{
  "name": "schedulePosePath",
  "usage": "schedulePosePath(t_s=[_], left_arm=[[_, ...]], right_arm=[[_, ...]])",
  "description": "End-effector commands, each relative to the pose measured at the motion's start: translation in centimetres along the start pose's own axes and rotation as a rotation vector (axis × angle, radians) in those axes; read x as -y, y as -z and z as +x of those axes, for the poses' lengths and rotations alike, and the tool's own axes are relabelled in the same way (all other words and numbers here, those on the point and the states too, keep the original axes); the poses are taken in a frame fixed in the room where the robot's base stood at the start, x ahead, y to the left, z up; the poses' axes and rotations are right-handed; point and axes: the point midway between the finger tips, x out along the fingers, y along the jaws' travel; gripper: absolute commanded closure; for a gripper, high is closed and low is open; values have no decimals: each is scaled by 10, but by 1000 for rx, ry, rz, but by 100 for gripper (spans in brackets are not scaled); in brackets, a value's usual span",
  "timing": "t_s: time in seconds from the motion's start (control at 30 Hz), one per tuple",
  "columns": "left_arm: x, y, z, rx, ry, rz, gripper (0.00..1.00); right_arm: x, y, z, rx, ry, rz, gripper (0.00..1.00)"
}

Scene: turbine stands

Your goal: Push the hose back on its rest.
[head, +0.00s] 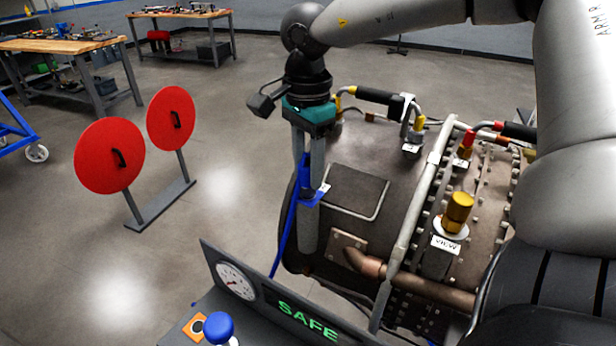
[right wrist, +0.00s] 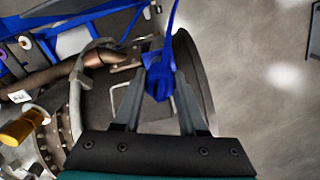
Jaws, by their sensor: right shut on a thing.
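A long grey hose (head: 412,225) runs down across the turbine casing, from a fitting near the top right to the lower front. A grey hose also shows in the right wrist view (right wrist: 76,92), left of the fingers and apart from them. My right gripper (head: 308,186) points down over the casing's left end. Its fingers are shut on a blue piece (right wrist: 158,80) with a blue band or line attached. In the head view the blue line (head: 284,240) hangs down past the casing. I cannot make out the hose's rest. My left gripper is not in view.
The turbine (head: 340,150) carries a gold knob (head: 458,212), a copper pipe (head: 425,290) and black handles. A panel reading SAFE (head: 305,318) stands in front, with a gauge and blue knob. Red discs (head: 110,155) stand left. Open floor lies between them.

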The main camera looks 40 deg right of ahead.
Motion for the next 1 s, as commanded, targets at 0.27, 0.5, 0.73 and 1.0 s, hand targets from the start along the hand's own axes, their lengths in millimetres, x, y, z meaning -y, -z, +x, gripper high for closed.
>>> schedulePosePath(t_s=[0.27,0.5,0.73,1.0], left_arm=[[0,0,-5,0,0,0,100],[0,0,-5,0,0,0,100],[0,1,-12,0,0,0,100],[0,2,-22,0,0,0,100]], right_arm=[[0,0,-8,-1,1,0,100],[0,0,-9,-1,1,0,100],[1,0,-20,-1,2,0,100],[0,0,-36,-1,0,0,100]])
